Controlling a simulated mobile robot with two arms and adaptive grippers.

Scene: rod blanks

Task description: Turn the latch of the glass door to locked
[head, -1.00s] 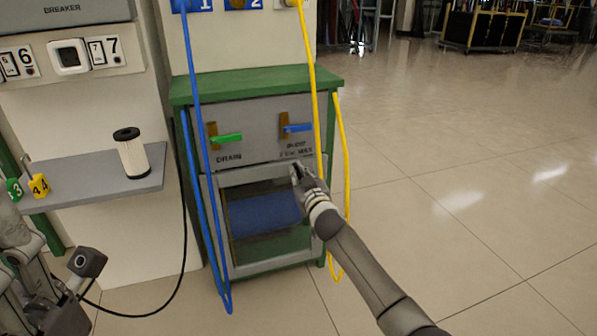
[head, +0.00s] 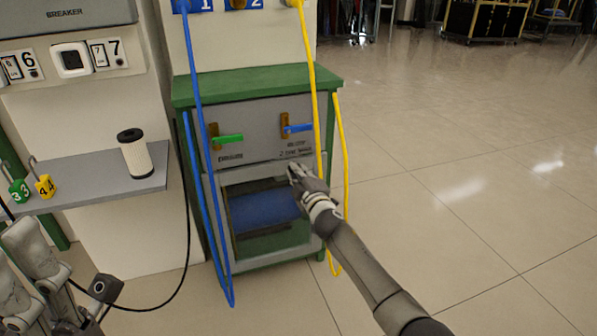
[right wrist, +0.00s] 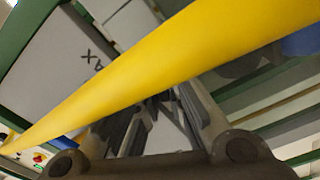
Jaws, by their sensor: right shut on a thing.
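The glass door (head: 250,175) is on the front of the grey and green cabinet. It has a grey frame and looks closed, with a blue thing visible behind the glass. My right gripper (head: 295,171) is at the door's upper right corner, shut on the latch, which its fingers hide almost completely. The latch's angle cannot be made out. In the right wrist view, the dark fingers (right wrist: 160,125) show partly behind a yellow hose (right wrist: 170,70). Parts of my left arm show at the lower left, but its fingertips cannot be made out.
The yellow hose (head: 316,110) hangs close by my right gripper. A blue hose (head: 200,120) hangs at the cabinet's left. Green (head: 229,138) and blue (head: 298,128) handles sit above the door. A grey shelf (head: 85,178) holds a white cylinder (head: 136,156). The floor at right is clear.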

